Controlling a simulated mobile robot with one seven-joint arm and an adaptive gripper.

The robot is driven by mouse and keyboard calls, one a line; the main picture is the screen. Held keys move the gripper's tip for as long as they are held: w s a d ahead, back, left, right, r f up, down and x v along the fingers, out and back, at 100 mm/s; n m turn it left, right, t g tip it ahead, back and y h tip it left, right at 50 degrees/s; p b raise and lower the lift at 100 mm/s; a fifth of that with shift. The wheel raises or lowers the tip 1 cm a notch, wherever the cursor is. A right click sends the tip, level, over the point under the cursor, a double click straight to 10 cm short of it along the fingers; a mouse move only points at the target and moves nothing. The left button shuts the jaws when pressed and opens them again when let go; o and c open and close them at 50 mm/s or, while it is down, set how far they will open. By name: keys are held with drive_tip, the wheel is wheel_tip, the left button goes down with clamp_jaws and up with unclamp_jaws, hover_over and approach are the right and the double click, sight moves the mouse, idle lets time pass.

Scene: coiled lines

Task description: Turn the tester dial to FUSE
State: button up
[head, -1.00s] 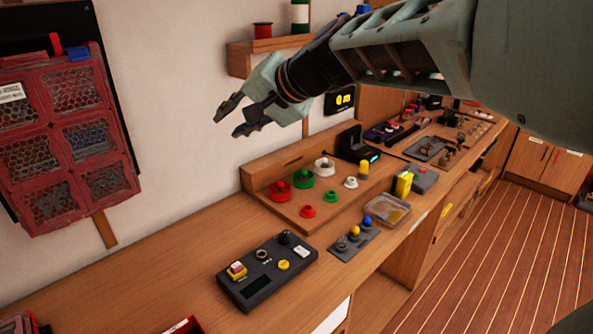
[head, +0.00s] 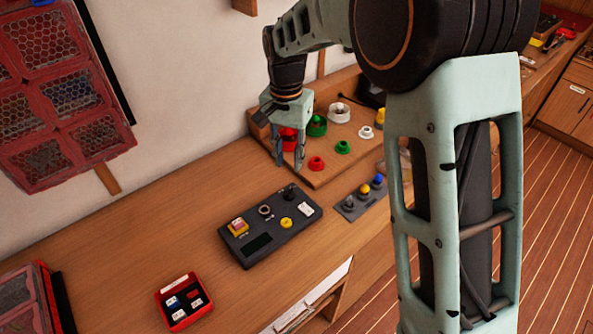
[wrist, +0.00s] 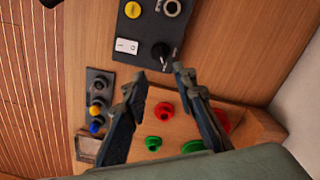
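The tester is a dark box (head: 257,243) lying on the wooden bench in the head view; its near-gripper end also shows in the wrist view (wrist: 143,33). Its black dial (head: 290,191) stands at the far right end of the box and also shows in the wrist view (wrist: 161,50), with small pale lettering around it. I cannot read which mark it points to. My gripper (head: 289,164) points down above and behind the dial, apart from it. In the wrist view the fingers (wrist: 160,73) are spread and empty, with the dial just beyond the tips.
The tester also carries a yellow button (head: 286,222), a white rocker switch (head: 305,209) and a red-yellow switch (head: 239,227). A wooden board (head: 322,178) with red and green knobs lies behind. A small grey panel (head: 350,209) stands right; a red tray (head: 182,302) sits nearer.

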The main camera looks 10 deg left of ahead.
sight(289, 191)
wheel_tip(289, 191, down, 11)
drive_tip(key=shift+s+r+p, duration=0.1)
drive_tip(key=shift+r+p, duration=0.1)
drive_tip(key=shift+p, duration=0.35)
clamp_jaws()
